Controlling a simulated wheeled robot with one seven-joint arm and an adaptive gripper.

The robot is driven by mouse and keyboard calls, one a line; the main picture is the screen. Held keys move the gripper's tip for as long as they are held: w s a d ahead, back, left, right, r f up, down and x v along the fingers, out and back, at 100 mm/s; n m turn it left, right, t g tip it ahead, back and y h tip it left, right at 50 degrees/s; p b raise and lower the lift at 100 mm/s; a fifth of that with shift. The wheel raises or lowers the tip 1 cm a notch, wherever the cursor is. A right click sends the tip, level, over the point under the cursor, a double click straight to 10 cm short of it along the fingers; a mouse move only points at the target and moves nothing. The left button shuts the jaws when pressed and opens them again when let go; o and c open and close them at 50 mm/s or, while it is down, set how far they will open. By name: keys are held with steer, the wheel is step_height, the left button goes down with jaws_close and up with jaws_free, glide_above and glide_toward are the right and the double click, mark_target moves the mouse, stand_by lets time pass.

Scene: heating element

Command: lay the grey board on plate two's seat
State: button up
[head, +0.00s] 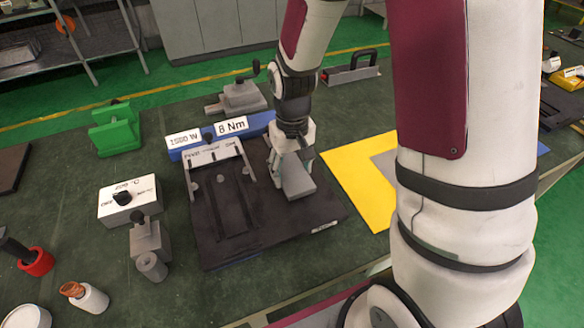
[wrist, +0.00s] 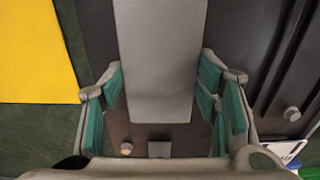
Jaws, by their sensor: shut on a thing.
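The grey board (head: 298,184) hangs from my gripper (head: 291,160), over the right half of the dark plate assembly (head: 240,238). In the wrist view the board (wrist: 160,55) is a long pale-grey slab between the teal-padded fingers of my gripper (wrist: 160,100), which is shut on it. Its long side runs away from the fingers. Dark plate surface shows on both sides of it, with a small round stud (wrist: 127,148) and a small grey block (wrist: 160,149) below its near end. I cannot tell whether the board touches the plate. No plate number is readable.
A white bracket (head: 213,152) and a slotted left half lie beside the board. A blue block (head: 260,123) with "1500 W" and "8 Nm" labels stands behind. A yellow sheet with a grey centre (head: 350,165) lies right. A white knob box (head: 128,199) and grey clamp (head: 150,238) stand left.

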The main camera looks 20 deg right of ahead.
mark_target(292, 172)
steer(key=shift+f, duration=0.15)
steer(key=o, duration=1.1)
steer(key=shift+o, duration=0.2)
step_height(292, 172, up, 11)
steer(key=s+r+t, duration=0.2)
steer(key=s+r, duration=0.4)
steer(key=s, duration=0.3)
steer(key=s+r+t, duration=0.2)
steer(key=s+r, duration=0.5)
steer(key=s, duration=0.3)
steer(key=shift+d+p, duration=0.15)
steer(key=shift+p, duration=0.15)
